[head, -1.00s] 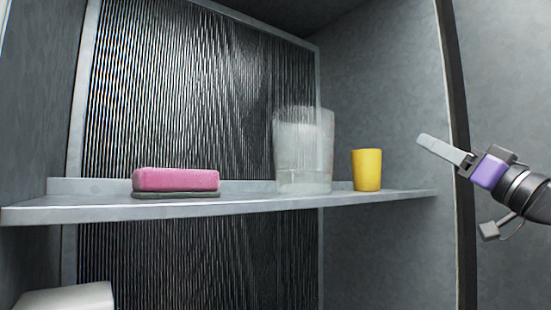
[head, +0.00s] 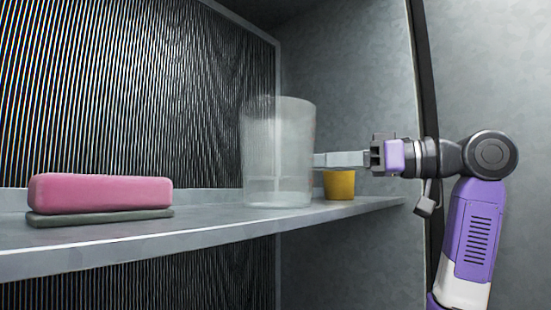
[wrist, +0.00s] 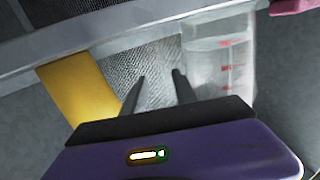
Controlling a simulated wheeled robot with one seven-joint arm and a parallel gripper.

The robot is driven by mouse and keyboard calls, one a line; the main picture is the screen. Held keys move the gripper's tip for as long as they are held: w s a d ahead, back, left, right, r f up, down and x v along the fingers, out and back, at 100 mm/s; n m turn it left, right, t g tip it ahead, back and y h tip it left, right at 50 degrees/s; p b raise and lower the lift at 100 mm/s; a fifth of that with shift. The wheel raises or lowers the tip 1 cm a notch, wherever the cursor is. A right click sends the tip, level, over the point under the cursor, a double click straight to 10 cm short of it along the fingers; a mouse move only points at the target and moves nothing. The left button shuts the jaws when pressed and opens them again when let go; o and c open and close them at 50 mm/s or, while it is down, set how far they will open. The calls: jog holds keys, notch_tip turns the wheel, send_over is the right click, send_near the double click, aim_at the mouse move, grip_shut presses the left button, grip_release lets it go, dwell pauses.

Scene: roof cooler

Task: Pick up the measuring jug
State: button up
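The measuring jug (head: 278,150) is clear and stands upright on the shelf in the head view. In the wrist view the measuring jug (wrist: 218,65), with red markings, is at the right. My gripper (head: 320,159) reaches in from the right in the head view, with its fingertips close to the jug's right side; I cannot tell if they touch. In the wrist view my gripper (wrist: 159,75) has its two fingers apart with nothing between them. The jug is beside the right finger, not between the fingers.
A yellow cup (head: 339,186) stands on the shelf (head: 200,230) just right of the jug, below my fingers. A pink sponge-like block (head: 100,192) lies on a grey base at the left. A ribbed panel (head: 130,90) is behind, and a wall (head: 350,80) is at the right.

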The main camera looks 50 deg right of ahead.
jog(key=p+x, duration=0.2)
jog(key=x, duration=0.3)
jog(key=shift+w+a+r+p, duration=0.1)
jog(key=shift+w+a+p, duration=0.1)
jog(key=shift+a+p, duration=0.15)
jog(key=shift+w, duration=0.3)
grip_shut()
dwell(0.9)
